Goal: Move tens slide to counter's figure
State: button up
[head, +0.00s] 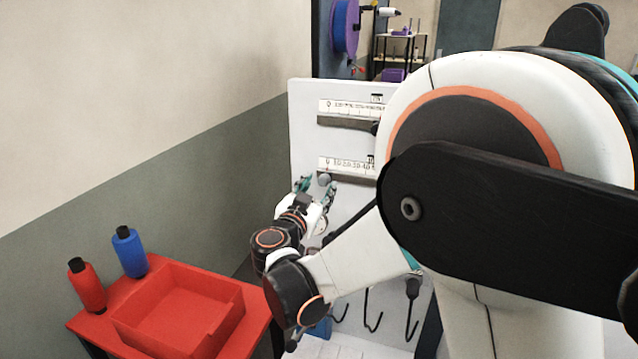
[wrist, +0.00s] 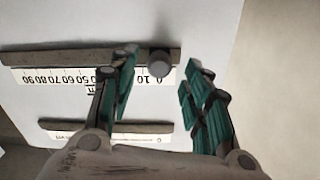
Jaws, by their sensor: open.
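The tens slide's grey round knob (head: 324,179) sits at the left end of the lower slot on the white board, under the 0 of its scale (head: 347,166). The wrist view is upside down; there the knob (wrist: 160,64) stands by the 0 of the tens scale (wrist: 50,77). My gripper (head: 318,187) is open at the knob. In the wrist view its teal fingers (wrist: 161,62) lie on either side of the knob, with a gap on each side. The counter's figure is not readable in either view, and my arm hides much of the board.
A second scale (head: 345,106) and slot run above the tens slot, with a dark knob (head: 375,128) partly behind my arm. Hooks (head: 373,312) hang below. A red table at lower left holds a red tray (head: 235,310), a red bottle (head: 88,288) and a blue bottle (head: 130,255).

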aim_at(322, 183)
jog(key=shift+x, duration=1.7)
grip_shut()
